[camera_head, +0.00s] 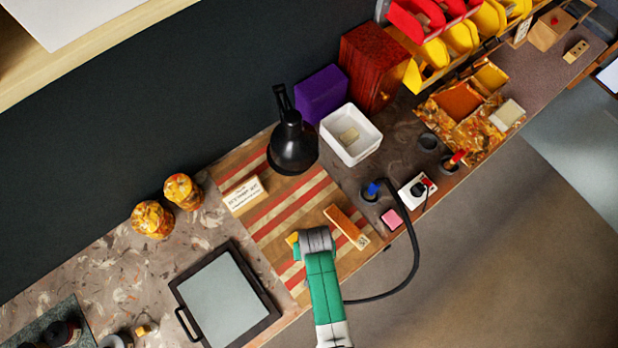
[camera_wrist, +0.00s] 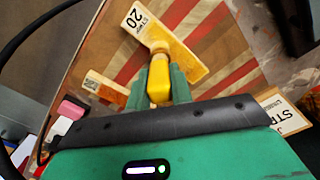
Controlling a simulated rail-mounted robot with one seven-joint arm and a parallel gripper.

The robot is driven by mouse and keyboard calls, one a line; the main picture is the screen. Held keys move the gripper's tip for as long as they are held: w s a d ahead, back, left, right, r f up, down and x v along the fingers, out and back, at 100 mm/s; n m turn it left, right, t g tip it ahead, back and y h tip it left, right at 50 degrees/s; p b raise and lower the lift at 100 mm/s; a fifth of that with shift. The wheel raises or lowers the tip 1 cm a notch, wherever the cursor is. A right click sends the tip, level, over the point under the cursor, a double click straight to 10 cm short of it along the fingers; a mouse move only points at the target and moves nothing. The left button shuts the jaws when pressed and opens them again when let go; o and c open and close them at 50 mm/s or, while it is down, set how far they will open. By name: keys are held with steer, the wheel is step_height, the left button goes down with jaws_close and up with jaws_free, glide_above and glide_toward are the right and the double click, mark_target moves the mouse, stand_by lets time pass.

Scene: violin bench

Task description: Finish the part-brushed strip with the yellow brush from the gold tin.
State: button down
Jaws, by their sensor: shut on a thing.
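My gripper (camera_wrist: 159,76) is shut on the yellow brush (camera_wrist: 158,90), held between its green fingers. The brush's pale end lies over the tan-yellow strip (camera_wrist: 188,66) labelled "STRIP 20"; I cannot tell whether it touches. Which part of this strip is brushed is unclear. In the head view my gripper (camera_head: 312,240) is over the striped board (camera_head: 290,208), with a bit of the yellow brush (camera_head: 292,239) showing; my arm hides the strip there. A second orange strip (camera_head: 346,225) with a printed label lies beside it, also in the wrist view (camera_wrist: 105,89). No gold tin is clearly identifiable.
A black-framed tray (camera_head: 225,298) is to the left, near two gold patterned pots (camera_head: 152,219). To the right are a blue-topped brush (camera_head: 373,188), a pink block (camera_head: 391,219) and a black hose (camera_head: 415,250).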

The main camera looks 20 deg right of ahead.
steer(key=shift+s+d+p, duration=0.65)
steer(key=shift+s+d, duration=0.1)
steer(key=shift+s, duration=1.5)
steer(key=shift+w+a+b, duration=2.15)
steer(key=shift+w+b, duration=0.75)
steer(key=shift+w, duration=3.65)
step_height(320, 180, up, 8)
steer(key=p, duration=0.7)
steer(key=shift+s+p, duration=0.15)
steer(key=shift+p, duration=0.15)
steer(key=shift+r, duration=0.1)
steer(key=w+a+r+n, duration=0.1)
steer(key=a+r, duration=0.1)
steer(key=r, duration=0.8)
steer(key=w+a+r+n+p, duration=0.1)
steer(key=w+a+r+n, duration=0.1)
steer(key=r, duration=0.8)
steer(key=shift+w+a+n, duration=0.25)
steer(key=shift+a+n, duration=0.05)
steer(key=shift+a, duration=0.35)
